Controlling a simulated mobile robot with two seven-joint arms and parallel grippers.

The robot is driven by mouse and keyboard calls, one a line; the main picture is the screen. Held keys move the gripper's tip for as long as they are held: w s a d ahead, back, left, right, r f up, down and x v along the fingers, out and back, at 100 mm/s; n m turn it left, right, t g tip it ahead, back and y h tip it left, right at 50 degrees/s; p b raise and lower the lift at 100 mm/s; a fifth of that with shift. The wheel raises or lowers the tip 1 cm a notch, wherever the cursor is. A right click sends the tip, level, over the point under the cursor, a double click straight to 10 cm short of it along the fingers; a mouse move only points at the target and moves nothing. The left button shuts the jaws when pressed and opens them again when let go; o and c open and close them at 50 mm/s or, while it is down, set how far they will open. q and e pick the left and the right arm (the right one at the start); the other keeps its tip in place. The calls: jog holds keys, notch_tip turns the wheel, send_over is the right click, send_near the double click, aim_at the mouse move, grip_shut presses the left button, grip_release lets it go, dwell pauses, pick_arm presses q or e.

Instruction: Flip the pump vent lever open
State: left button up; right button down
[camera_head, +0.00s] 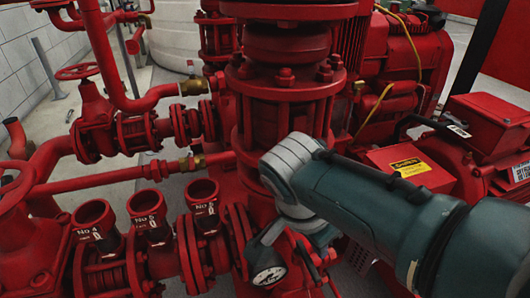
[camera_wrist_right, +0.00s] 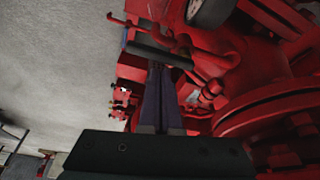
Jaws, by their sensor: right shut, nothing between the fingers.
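My right arm (camera_head: 370,205) reaches in from the right in the head view and ends in front of the red pump (camera_head: 285,85); its fingers are hidden there. In the right wrist view, my right gripper (camera_wrist_right: 162,72) is shut and empty. Its fingertips are close to a dark bar (camera_wrist_right: 150,50) beside red pipework; I cannot tell whether they touch. The bar may be the vent lever, but this is unclear. In the head view a black curved handle (camera_head: 428,120) with a white tag stands right of the pump; I cannot tell if it is the lever. My left gripper is not in view.
A pressure gauge (camera_head: 268,268) sits below my right wrist. Several open red pipe ends, such as one labelled No 5 (camera_head: 148,212), stand at the lower left. Red valves and pipes crowd the left, a red motor box (camera_head: 490,118) the right. Grey floor shows at the left.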

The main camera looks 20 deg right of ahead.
notch_tip(320, 180, up, 9)
jog(key=p, duration=0.7)
jog(key=shift+d+r, duration=0.2)
jog(key=shift+d, duration=0.1)
